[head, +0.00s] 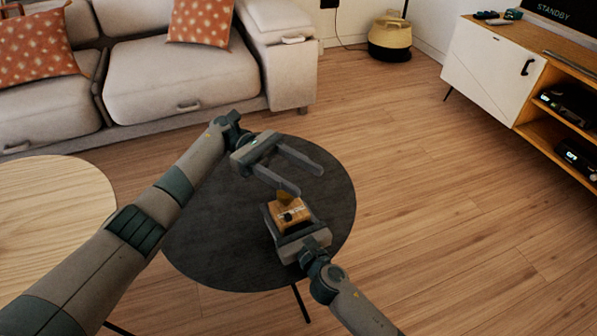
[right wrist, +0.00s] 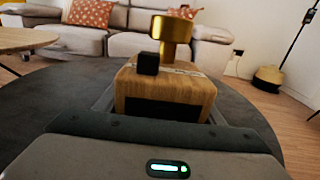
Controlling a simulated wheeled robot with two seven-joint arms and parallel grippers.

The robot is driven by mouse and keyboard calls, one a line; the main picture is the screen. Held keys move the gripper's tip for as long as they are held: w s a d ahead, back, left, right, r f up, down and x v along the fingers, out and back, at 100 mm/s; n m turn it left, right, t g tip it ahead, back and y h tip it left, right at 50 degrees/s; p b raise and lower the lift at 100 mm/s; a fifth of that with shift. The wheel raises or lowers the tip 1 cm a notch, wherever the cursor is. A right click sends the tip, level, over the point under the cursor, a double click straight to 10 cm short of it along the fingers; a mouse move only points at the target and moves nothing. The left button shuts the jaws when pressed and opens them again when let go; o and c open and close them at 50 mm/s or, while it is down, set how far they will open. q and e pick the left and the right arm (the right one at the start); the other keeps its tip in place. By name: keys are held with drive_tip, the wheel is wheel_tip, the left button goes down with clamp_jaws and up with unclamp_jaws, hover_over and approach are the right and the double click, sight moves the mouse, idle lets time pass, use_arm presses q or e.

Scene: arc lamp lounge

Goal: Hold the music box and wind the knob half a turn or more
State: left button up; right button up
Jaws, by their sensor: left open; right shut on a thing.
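The music box (head: 291,213) is a small wooden block with a pale band, on the dark round table (head: 215,255). In the right wrist view, the music box (right wrist: 165,88) carries a brass knob (right wrist: 171,35) and a small black cube on top. My right gripper (head: 286,216) is shut on the box, with a finger along each side. My left gripper (head: 307,178) is open and empty, above the table just beyond the box. The knob (head: 283,196) shows between the box and the left gripper's near finger; I cannot tell whether they touch.
A light wooden round table (head: 45,215) stands at the left. A beige sofa (head: 180,75) with patterned cushions is behind. A white and wood media cabinet (head: 495,65) stands at the upper right, and a basket (head: 390,38) at the back wall. The floor at the right is clear.

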use_arm(q)
drive_tip(key=shift+r, duration=0.45)
drive_tip(key=w+r+n+t+h, duration=0.4)
drive_tip(key=r+n+t+h, duration=0.2)
drive_tip(key=n+t+h, duration=0.7)
drive_tip(key=w+a+f+n+t+y, duration=0.1)
drive_tip(key=a+n+t+y, duration=0.2)
drive_tip(key=n+t, duration=0.6)
drive_tip(key=w+a+n+t+y, duration=0.25)
drive_tip(key=n+t, duration=0.25)
drive_tip(key=n, duration=0.8)
drive_tip(key=s+a+f+n+t+y, duration=0.1)
drive_tip(key=s+a+f+n+y, duration=0.1)
drive_tip(key=f+n+y, duration=0.4)
drive_tip(key=s+a+f+n+t+y, duration=0.1)
drive_tip(key=a+f+n+y, duration=0.15)
drive_tip(key=n, duration=0.55)
drive_tip(key=s+d+f+n+g+y, duration=0.1)
drive_tip(key=s+f+n+g, duration=0.2)
drive_tip(key=s+f+n, duration=0.2)
drive_tip(key=s+f, duration=0.1)
drive_tip(key=s, duration=0.2)
drive_tip(key=shift+d, duration=0.4)
